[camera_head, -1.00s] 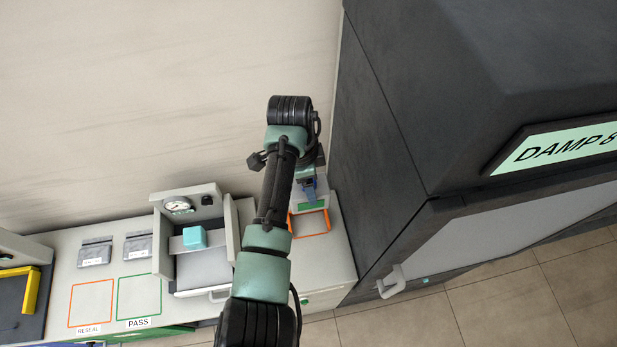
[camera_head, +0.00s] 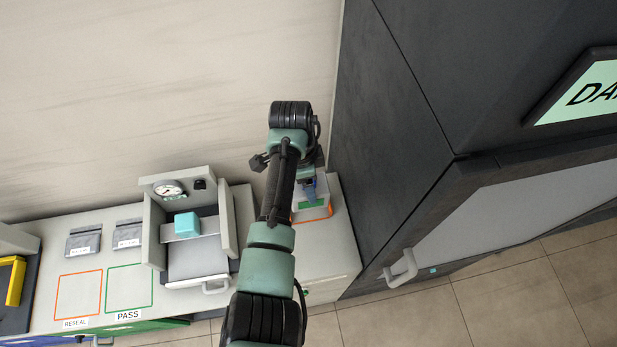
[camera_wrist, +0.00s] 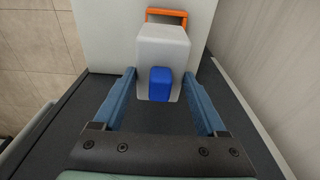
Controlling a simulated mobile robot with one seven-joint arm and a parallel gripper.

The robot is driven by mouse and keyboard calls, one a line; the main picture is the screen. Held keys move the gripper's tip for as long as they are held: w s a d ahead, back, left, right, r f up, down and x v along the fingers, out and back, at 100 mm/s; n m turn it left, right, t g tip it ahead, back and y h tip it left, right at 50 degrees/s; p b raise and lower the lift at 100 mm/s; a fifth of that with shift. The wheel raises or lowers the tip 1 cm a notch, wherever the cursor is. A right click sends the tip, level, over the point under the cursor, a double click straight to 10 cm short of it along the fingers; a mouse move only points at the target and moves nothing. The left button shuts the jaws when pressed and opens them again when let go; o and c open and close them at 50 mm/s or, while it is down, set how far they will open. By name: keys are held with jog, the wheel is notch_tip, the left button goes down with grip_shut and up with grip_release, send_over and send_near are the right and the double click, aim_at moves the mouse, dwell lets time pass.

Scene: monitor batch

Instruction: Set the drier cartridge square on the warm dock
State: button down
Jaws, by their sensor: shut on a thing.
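The drier cartridge appears to be the pale grey block (camera_wrist: 163,45) with a blue knob, between my gripper's blue fingers in the wrist view. In the head view, the pale block with a green patch (camera_head: 309,206) is partly hidden under my arm. My gripper (camera_wrist: 159,76) is shut on it. The orange outline on the counter (camera_head: 327,217), perhaps the warm dock, shows around the block's front and right edges. An orange frame (camera_wrist: 167,13) shows beyond the block's far end. I cannot tell whether the block touches the surface.
Left of my arm stands a grey fixture (camera_head: 152,235) with a gauge and a cyan block (camera_head: 187,224). Further left lie grey pouches and orange RESEAL (camera_head: 80,293) and green PASS (camera_head: 130,288) outlines. A tall dark cabinet (camera_head: 400,150) rises close on the right.

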jog(key=shift+f+b, duration=1.85)
jog(key=shift+f, duration=0.8)
jog(key=shift+f+b, duration=0.65)
jog(key=shift+f, duration=0.2)
grip_release()
